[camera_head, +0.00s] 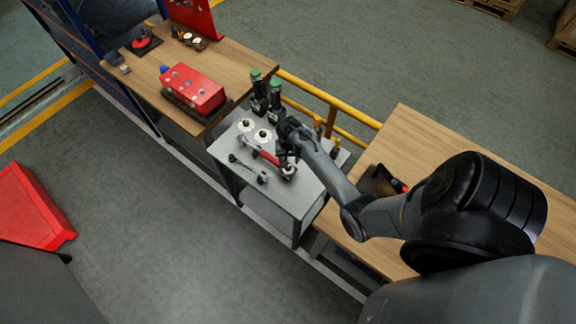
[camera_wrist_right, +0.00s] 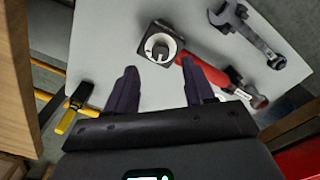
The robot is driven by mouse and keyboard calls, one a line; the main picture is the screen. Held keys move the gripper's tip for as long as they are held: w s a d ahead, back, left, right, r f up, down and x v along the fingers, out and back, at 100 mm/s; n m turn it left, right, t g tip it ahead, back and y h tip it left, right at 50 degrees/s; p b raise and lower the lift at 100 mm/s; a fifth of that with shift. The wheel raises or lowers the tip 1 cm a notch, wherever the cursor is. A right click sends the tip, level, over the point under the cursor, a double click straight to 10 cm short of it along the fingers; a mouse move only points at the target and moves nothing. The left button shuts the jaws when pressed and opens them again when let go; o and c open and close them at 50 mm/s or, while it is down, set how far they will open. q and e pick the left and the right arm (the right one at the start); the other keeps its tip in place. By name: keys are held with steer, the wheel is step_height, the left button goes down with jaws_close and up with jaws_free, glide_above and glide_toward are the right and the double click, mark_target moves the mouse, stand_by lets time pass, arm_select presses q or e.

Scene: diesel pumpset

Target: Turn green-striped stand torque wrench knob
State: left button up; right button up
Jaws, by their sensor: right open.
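A dark square block with a white dial and grey knob (camera_wrist_right: 160,46) sits on the grey table, and it also shows in the head view (camera_head: 289,171). A red-handled tool (camera_wrist_right: 204,72) lies beside the block, its near end close to it; it is also in the head view (camera_head: 268,157). I cannot make out a green stripe on the block. My right gripper (camera_wrist_right: 163,88) is open and empty, its two fingers pointing toward the block, with the knob ahead between their lines. In the head view the right gripper (camera_head: 287,138) is over the grey table. My left gripper is not in view.
A grey wrench (camera_wrist_right: 246,33) lies beside the red-handled tool. Two dark green-topped tools (camera_head: 258,90) stand at the table's back, near white discs (camera_head: 263,135). A yellow rail (camera_head: 318,96) runs behind. A red box (camera_head: 193,88) sits on the left wooden bench.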

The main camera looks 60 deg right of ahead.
steer(key=shift+f+b, duration=0.3)
steer(key=shift+f, duration=2.45)
steer(key=shift+c, duration=0.4)
jaws_close()
